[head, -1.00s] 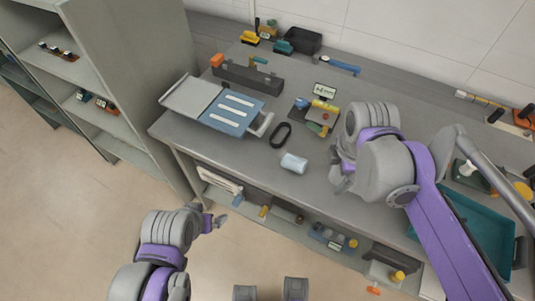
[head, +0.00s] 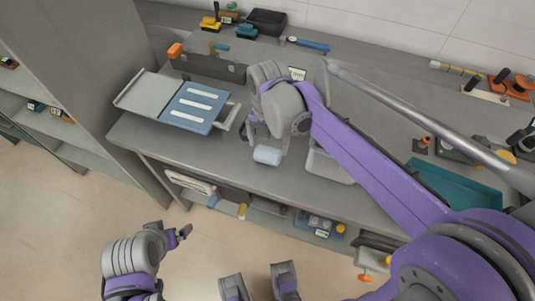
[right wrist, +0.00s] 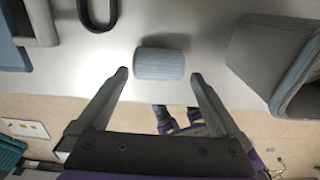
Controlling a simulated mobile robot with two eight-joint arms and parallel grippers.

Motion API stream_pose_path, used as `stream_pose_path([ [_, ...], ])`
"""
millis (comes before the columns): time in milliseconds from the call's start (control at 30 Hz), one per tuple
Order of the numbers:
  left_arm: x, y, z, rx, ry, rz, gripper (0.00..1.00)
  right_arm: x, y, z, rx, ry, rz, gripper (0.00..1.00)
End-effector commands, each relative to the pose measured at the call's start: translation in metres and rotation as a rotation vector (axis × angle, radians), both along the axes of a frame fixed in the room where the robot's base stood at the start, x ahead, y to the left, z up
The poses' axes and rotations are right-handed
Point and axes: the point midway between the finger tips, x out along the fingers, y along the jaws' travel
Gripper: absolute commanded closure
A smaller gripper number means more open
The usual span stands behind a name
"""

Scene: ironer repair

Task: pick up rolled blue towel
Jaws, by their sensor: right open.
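The rolled blue towel (head: 267,155) is a small pale blue roll lying near the front edge of the grey workbench. In the right wrist view the towel (right wrist: 160,64) lies just beyond and between my two fingertips, not gripped. My right gripper (right wrist: 159,75) is open and empty. In the head view my right gripper (head: 265,135) is over the bench right at the towel, its fingers partly hidden by the wrist. My left gripper (head: 183,233) is off the bench, low over the floor in front; its jaws are too small to judge.
A blue and grey ironer board (head: 196,108) stands left of the towel. A black ring (right wrist: 97,12) lies near the towel. A grey bin (head: 330,166) sits right of it, and a teal tray (head: 460,187) is farther right. A shelf unit (head: 75,60) stands at the left.

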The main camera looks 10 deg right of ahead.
Motion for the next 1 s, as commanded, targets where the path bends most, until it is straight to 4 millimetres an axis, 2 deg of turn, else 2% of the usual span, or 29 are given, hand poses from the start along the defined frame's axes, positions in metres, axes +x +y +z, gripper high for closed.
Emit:
stream_pose_path([
  [100,0.000,0.000,-0.003,0.000,0.001,0.000,0.00,0.000,0.001,-0.021,0.000,0.000,0.000,0.00],
  [233,-0.001,0.000,-0.005,0.000,0.001,0.000,0.00,0.000,0.001,-0.038,0.000,0.000,0.000,0.00],
  [567,-0.001,0.000,-0.005,0.000,0.002,0.000,0.00,0.000,0.001,-0.044,0.000,0.000,-0.001,0.02],
  [900,-0.001,0.000,-0.005,0.000,0.002,0.000,0.00,0.000,0.001,-0.044,0.000,0.000,-0.001,0.63],
  [933,-0.001,0.000,-0.005,0.000,0.002,0.000,0.00,0.000,0.001,-0.044,0.000,0.000,-0.001,0.68],
  [1000,-0.001,0.000,-0.005,0.000,0.002,0.000,0.00,0.000,0.001,-0.043,0.000,0.000,-0.001,0.68],
])
